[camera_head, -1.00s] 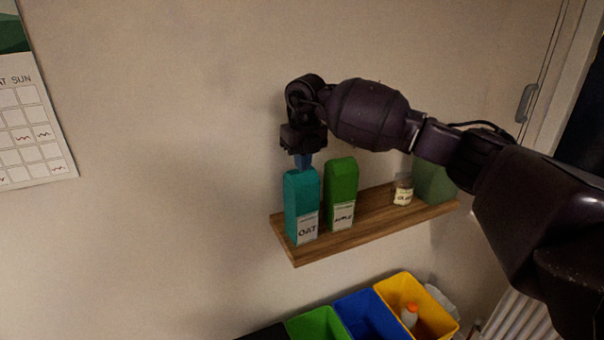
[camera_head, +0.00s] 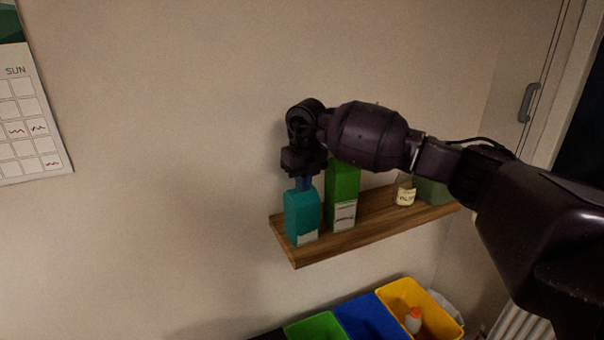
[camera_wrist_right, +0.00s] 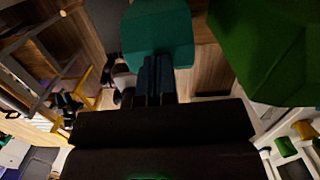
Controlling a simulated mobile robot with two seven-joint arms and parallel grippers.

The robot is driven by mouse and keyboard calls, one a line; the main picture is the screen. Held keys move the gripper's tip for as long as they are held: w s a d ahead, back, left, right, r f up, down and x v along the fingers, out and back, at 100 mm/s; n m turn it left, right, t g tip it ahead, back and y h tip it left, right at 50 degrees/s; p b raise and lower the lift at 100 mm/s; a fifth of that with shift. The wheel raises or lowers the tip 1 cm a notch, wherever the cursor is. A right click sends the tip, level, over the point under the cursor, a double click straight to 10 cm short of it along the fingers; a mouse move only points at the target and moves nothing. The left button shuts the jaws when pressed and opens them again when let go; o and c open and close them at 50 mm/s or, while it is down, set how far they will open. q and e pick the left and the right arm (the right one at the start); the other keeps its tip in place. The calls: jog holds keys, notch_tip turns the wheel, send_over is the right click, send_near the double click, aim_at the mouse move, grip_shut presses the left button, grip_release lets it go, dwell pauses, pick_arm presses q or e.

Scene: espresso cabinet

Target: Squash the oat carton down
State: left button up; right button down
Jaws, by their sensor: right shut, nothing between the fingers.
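The teal oat carton (camera_head: 301,213) stands at the left end of the wooden shelf, shorter than the green carton beside it. In the right wrist view the shut, empty fingers (camera_wrist_right: 155,80) reach the edge of the teal carton (camera_wrist_right: 157,28). My left gripper is not in view.
A green carton (camera_head: 342,198) stands close to the right of the oat carton. A small jar (camera_head: 405,190) and a dull green box (camera_head: 434,190) stand further right on the wooden shelf (camera_head: 340,240). Green, blue and yellow bins (camera_head: 432,308) stand below.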

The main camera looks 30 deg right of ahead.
aim_at(308, 203)
notch_tip(308, 203, down, 2)
jog(key=shift+f+b, duration=0.25)
jog(key=shift+b, duration=0.15)
jog(key=shift+r, duration=0.1)
jog(key=s+p, duration=0.1)
jog(key=s+r+p, duration=0.1)
jog(key=shift+s+d+r, duration=0.1)
jog(key=shift+s+r, duration=0.1)
jog(key=shift+s, duration=0.1)
jog(key=shift+s+p, duration=0.25)
jog(key=shift+p, duration=0.05)
jog(key=shift+f, duration=0.1)
jog(key=shift+w+f, duration=0.1)
